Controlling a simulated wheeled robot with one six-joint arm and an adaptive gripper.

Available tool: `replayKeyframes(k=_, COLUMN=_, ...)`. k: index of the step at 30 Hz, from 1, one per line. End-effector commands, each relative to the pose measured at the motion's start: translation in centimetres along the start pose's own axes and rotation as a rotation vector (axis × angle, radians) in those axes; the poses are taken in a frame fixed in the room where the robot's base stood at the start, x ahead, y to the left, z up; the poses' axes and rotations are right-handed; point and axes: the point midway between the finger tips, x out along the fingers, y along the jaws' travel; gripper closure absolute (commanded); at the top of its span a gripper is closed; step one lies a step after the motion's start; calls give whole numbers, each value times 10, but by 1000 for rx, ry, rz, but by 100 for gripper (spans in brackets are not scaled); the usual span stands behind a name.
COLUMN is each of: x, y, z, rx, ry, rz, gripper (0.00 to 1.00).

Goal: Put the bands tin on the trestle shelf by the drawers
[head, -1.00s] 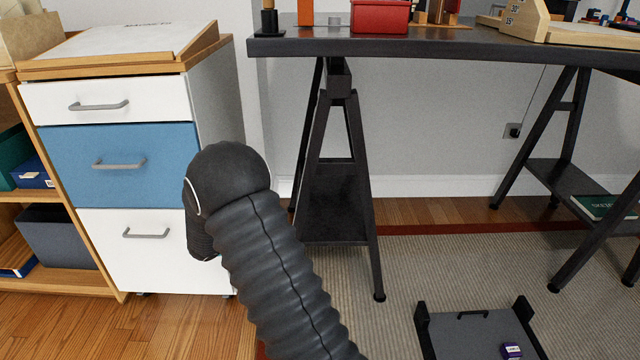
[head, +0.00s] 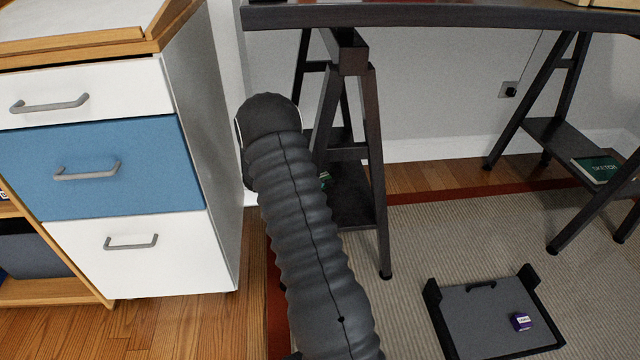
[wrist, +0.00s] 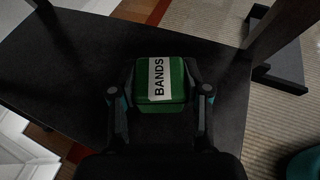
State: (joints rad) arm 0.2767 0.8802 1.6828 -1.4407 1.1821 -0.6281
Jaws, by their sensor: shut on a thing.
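The bands tin (wrist: 172,100) is a green box with a white label reading BANDS. In the wrist view it sits between the fingers of my gripper (wrist: 160,97), which is shut on it. Behind it is the dark trestle shelf (wrist: 60,75); I cannot tell whether the tin touches it. In the head view the shelf (head: 352,210) is low between the legs of the left trestle, beside the drawers (head: 110,170). My arm hides part of this shelf and my gripper there; only a small bit of green (head: 324,180) shows past the arm.
The desk top (head: 420,15) spans above. The right trestle's shelf holds a green sketch book (head: 594,168). A dark tray (head: 465,325) with a small purple box (head: 521,321) is low at the right front. Trestle legs (head: 376,170) stand close to my arm.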

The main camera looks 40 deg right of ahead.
Motion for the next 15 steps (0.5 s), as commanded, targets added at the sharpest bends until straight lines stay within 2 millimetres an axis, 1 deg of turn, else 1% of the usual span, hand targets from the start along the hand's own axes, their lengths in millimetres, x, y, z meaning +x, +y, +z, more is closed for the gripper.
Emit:
replayKeyframes(k=1, x=0, y=2, z=-10, rx=-4, ry=0, rz=6, gripper=88)
replayKeyframes(k=3, x=1, y=3, z=-19, rx=-6, ry=0, rz=10, gripper=88)
replayKeyframes(k=10, x=6, y=3, z=-34, rx=-4, ry=0, rz=11, gripper=88)
replayKeyframes(k=15, x=16, y=2, z=-54, rx=-5, ry=0, rz=9, gripper=88)
